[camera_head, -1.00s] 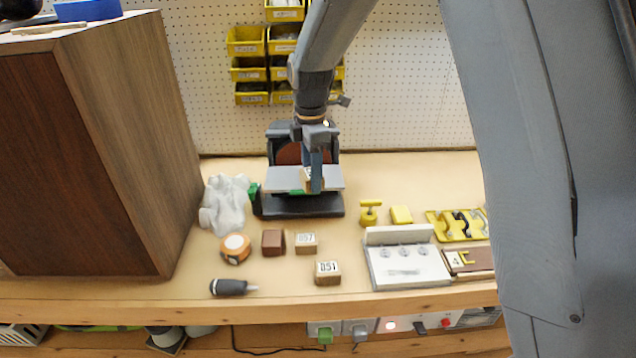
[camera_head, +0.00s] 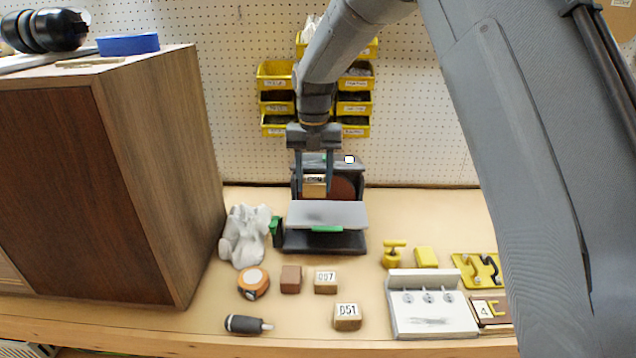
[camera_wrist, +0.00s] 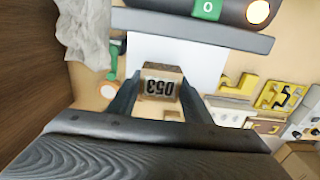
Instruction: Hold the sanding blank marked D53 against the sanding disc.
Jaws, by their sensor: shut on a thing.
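My gripper (camera_head: 314,192) is shut on a wooden block marked D53 (camera_head: 314,181), which it holds at the sander, above the grey work table (camera_head: 345,214). In the wrist view the block (camera_wrist: 160,88) sits between the two fingers with its label upside down. The reddish-brown sanding disc (camera_head: 343,188) shows to the right of and behind the block in the head view. The block and my fingers cover part of the disc. I cannot tell whether the block touches the disc.
A crumpled white cloth (camera_head: 244,236) and tall cabinet (camera_head: 185,180) stand left. A white panel (camera_head: 431,314) is right.

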